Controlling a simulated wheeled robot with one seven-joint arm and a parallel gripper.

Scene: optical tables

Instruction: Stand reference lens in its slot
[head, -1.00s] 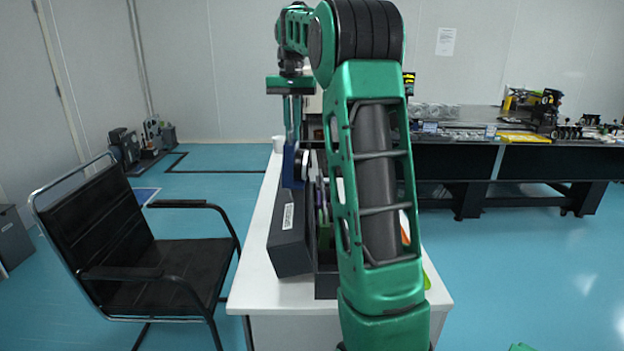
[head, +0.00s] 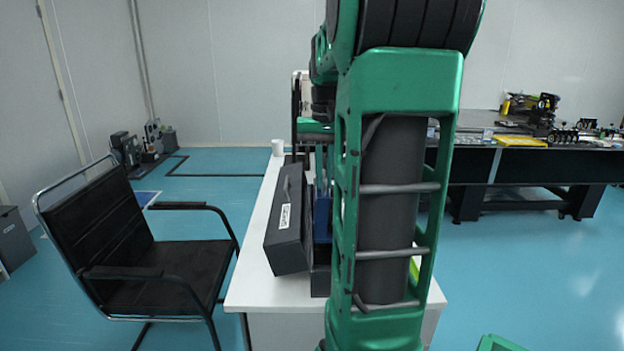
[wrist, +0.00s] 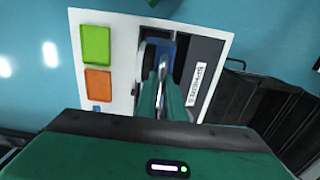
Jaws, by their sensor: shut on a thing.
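My gripper (head: 321,185) points down over the dark case on the white table, partly hidden behind my arm. The piece is low, beside the labelled lid (head: 287,222) of the case. The slots are hidden, so I cannot tell whether the lens is inside one.
The white table (head: 256,283) carries a green pad (wrist: 96,44) and an orange pad (wrist: 98,83), left of the case in the wrist view. A white cup (head: 278,147) stands at the far end. A black chair (head: 135,250) is left of the table.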

